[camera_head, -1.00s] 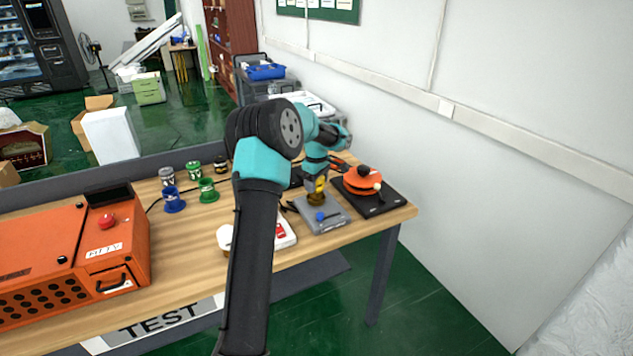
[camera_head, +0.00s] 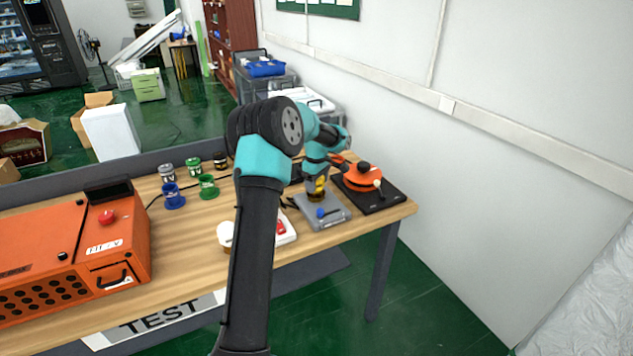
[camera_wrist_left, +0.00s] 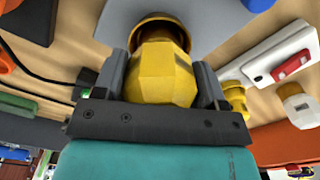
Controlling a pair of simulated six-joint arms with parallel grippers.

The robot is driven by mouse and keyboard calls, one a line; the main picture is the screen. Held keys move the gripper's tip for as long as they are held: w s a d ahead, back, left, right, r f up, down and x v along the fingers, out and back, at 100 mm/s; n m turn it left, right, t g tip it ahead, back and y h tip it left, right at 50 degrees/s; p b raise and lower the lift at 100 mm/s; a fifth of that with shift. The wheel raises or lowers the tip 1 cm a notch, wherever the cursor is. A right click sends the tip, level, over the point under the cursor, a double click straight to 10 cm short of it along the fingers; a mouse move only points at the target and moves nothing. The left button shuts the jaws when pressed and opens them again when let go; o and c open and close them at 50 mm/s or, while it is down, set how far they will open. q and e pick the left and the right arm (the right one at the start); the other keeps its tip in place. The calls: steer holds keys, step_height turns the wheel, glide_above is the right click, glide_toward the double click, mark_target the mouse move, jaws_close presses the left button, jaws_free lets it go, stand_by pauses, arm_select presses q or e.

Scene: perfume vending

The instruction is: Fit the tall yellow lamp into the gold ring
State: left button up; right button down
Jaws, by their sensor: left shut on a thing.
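The tall yellow lamp (camera_wrist_left: 165,75) is faceted and is held between the two dark fingers of my left gripper (camera_wrist_left: 160,88). In the head view the lamp (camera_head: 320,183) shows as a small yellow patch under my left gripper (camera_head: 318,177). The gold ring (camera_wrist_left: 158,18) is directly beyond the lamp's end in the wrist view. In the head view the ring (camera_head: 316,196) stands on a grey base with a blue knob. The lamp's end overlaps the ring in view; I cannot tell how deep it sits. My right gripper is out of view.
The grey base (camera_head: 338,215) sits near the table's right end. An orange round device (camera_head: 362,175) on a black plate is right of it. A white panel with a red switch (camera_head: 281,228) is to its left. Several coloured cups and an orange machine (camera_head: 55,265) stand further left.

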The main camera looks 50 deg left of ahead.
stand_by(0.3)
arm_select(q)
steer(key=o, duration=1.1)
step_height(320, 180, up, 17)
steer(key=shift+r, duration=0.15)
stand_by(0.4)
